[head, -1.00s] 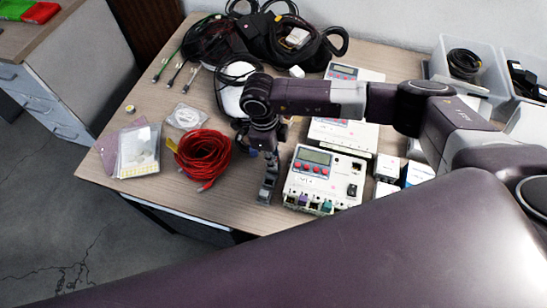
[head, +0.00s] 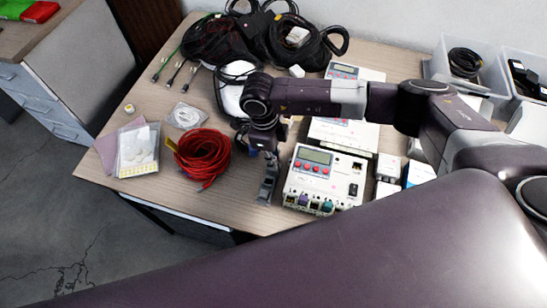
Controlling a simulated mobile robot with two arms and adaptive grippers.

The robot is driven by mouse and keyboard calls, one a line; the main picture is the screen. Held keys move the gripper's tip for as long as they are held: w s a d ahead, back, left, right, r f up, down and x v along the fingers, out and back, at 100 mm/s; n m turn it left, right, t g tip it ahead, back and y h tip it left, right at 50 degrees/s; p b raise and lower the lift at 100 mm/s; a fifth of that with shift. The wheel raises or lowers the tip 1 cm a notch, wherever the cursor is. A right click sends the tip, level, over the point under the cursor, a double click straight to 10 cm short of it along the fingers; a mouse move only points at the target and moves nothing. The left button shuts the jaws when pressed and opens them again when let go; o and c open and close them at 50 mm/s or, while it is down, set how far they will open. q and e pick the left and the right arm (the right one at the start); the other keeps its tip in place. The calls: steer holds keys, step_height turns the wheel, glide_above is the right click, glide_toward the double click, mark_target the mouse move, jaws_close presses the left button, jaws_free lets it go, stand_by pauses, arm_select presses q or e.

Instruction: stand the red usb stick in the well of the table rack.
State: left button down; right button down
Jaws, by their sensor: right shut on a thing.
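My right gripper (head: 268,188) hangs over the front part of the wooden table (head: 215,211), just left of the white device with a display. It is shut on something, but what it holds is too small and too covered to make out. I cannot pick out the red usb stick anywhere in the head view. I cannot pick out the table rack or its well either; my right arm covers part of the table. My left gripper is not in view.
A white device with a display (head: 318,180) stands close right of the gripper. A red cable coil (head: 203,152) lies to its left, with bagged parts (head: 138,150) farther left. Black cables (head: 210,40) fill the back. Clear bins (head: 437,69) stand back right. The front left edge is fairly clear.

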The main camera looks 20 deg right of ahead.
steer(key=shift+f+b, duration=0.35)
steer(key=shift+b, duration=0.25)
stand_by(1.1)
steer(key=c, duration=1.8)
jaws_free()
steer(key=shift+c, duration=0.2)
steer(key=shift+o, duration=0.6)
steer(key=shift+r, duration=0.15)
steer(key=shift+r+p, duration=2)
steer(key=shift+r, duration=1.4)
steer(key=shift+r, duration=0.1)
